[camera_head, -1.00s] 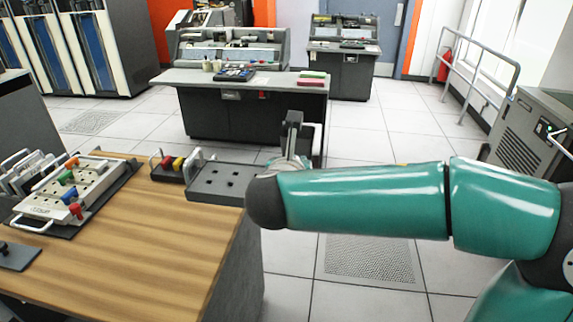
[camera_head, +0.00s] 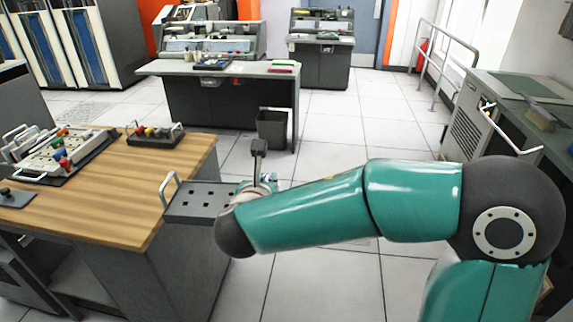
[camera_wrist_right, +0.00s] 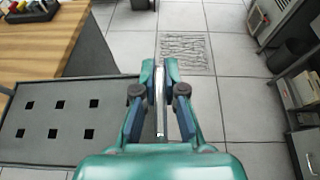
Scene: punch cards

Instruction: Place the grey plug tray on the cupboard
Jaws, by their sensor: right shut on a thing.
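The grey plug tray (camera_head: 193,200) is a flat tray with several square holes and a pale handle at each end. It is level and empty, at the right edge of the wood-topped table (camera_head: 120,185) in the head view. In the right wrist view the tray (camera_wrist_right: 60,118) lies left of my right gripper (camera_wrist_right: 161,75), whose fingers are shut on its near handle. In the head view my right gripper (camera_head: 262,180) is partly hidden by my forearm. A grey cabinet (camera_head: 465,130) with a green mat on top stands at the right; it may be the cupboard. My left gripper is not visible.
A small plug tray (camera_head: 155,140) and a larger pale plug board (camera_head: 60,155) stand on the wooden table. A grey desk (camera_head: 215,70) with a bin (camera_head: 272,130) stands behind. Handrails (camera_head: 440,60) line the right side. Open floor (camera_head: 340,130) lies between.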

